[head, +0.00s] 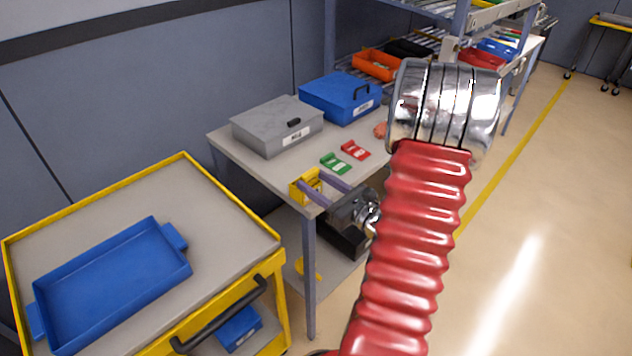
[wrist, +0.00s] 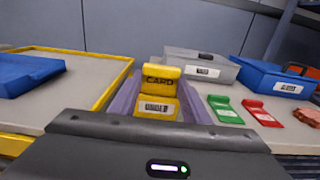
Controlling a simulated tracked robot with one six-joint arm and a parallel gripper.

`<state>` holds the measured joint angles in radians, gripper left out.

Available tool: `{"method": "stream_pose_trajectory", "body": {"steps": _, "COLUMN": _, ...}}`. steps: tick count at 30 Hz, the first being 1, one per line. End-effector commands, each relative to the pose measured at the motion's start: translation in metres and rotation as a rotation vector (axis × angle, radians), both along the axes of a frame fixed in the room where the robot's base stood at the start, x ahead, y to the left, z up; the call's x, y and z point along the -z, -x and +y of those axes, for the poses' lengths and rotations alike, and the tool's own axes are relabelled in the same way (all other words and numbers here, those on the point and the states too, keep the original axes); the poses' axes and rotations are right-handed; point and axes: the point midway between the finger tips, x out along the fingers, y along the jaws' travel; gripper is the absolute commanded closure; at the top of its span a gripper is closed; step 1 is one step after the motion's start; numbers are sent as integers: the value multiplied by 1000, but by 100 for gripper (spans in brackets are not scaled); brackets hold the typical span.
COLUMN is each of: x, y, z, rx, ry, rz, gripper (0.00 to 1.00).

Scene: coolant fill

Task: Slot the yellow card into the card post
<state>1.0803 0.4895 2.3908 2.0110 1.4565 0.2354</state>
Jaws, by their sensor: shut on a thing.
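The yellow card (head: 301,189) is between the two grey-purple fingers of my gripper (head: 314,182) in the head view. It hangs at the near corner of the grey table, and I cannot tell whether it touches the table. In the wrist view the yellow card (wrist: 159,76) shows the word CARD and a white label, with a finger of my gripper (wrist: 157,97) on each side. My gripper is shut on it. I cannot make out a card post in either view.
A green card (head: 335,163) and a red card (head: 356,150) lie on the grey table (head: 231,146). Behind them stand a grey case (head: 272,127) and a blue case (head: 341,97). A yellow-rimmed cart with a blue tray (head: 115,280) stands at left. My red arm hides the table's right side.

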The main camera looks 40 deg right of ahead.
Motion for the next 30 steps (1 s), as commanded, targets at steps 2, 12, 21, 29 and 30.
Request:
{"method": "stream_pose_trajectory", "body": {"steps": 2, "x": 2, "y": 0, "z": 0, "rx": 0, "ry": -1, "rz": 0, "gripper": 78}}
{"method": "stream_pose_trajectory", "body": {"steps": 12, "x": 2, "y": 0, "z": 0, "rx": 0, "ry": 0, "rz": 0, "gripper": 37}}
{"method": "stream_pose_trajectory", "body": {"steps": 21, "x": 2, "y": 0, "z": 0, "rx": 0, "ry": 0, "rz": 0, "gripper": 35}}
{"method": "stream_pose_trajectory", "body": {"steps": 29, "x": 2, "y": 15, "z": -2, "rx": 3, "ry": -1, "rz": 1, "gripper": 35}}
{"method": "stream_pose_trajectory", "body": {"steps": 30, "x": 3, "y": 19, "z": -2, "rx": 3, "ry": -1, "rz": 1, "gripper": 35}}
